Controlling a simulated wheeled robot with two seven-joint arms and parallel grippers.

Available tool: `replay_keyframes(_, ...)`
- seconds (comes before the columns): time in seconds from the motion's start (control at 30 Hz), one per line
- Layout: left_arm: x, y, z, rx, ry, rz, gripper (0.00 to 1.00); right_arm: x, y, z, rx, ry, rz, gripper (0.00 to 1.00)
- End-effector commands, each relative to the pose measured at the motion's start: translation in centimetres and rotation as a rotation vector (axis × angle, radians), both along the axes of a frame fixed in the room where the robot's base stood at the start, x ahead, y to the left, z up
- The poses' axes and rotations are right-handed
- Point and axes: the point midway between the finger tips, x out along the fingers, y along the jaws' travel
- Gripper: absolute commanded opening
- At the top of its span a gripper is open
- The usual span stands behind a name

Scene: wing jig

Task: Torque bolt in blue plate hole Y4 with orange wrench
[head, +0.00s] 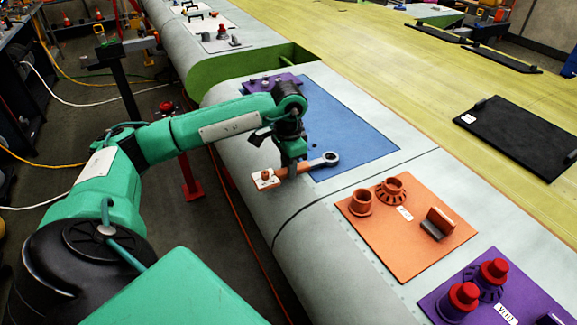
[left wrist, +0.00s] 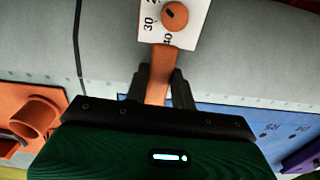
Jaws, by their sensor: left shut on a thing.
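The orange wrench (head: 300,169) has a grey ring head (head: 331,158) on the right and a white dial plate with an orange knob (head: 266,178) on the left. My left gripper (head: 291,168) is shut around its orange handle. In the left wrist view, the handle (left wrist: 160,70) passes between the fingers, and the dial plate (left wrist: 172,22) shows numbers 30 and 40. The blue plate (head: 350,125) lies on the wing surface, and the ring head appears over its near edge. It also shows in the left wrist view (left wrist: 235,112), with small holes and labels. I cannot make out hole Y4 or its bolt.
An orange plate (head: 385,245) with a cup, a toothed part and a block lies right of the blue plate. A purple plate (head: 440,300) with red-topped parts is nearer. Another purple plate (head: 258,86) lies behind my arm. A black mat (head: 515,135) lies farther right.

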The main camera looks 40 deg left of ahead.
Motion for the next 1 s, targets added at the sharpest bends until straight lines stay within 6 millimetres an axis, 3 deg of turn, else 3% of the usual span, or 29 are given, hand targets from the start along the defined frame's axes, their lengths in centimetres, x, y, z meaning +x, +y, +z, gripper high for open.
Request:
replay_keyframes(0.27,0.1,0.0,1.3,0.001,-0.003,0.000,0.00,0.0,0.0,0.5,0.000,0.000,0.000,0.36)
replay_keyframes(0.8,0.1,0.0,6.5,0.001,-0.004,0.000,0.00,0.0,-0.3,2.5,-0.003,0.000,0.001,0.36)
replay_keyframes(1.0,0.0,0.0,7.1,0.000,-0.001,0.000,0.00,0.0,-0.3,2.6,-0.003,0.000,0.001,0.36)
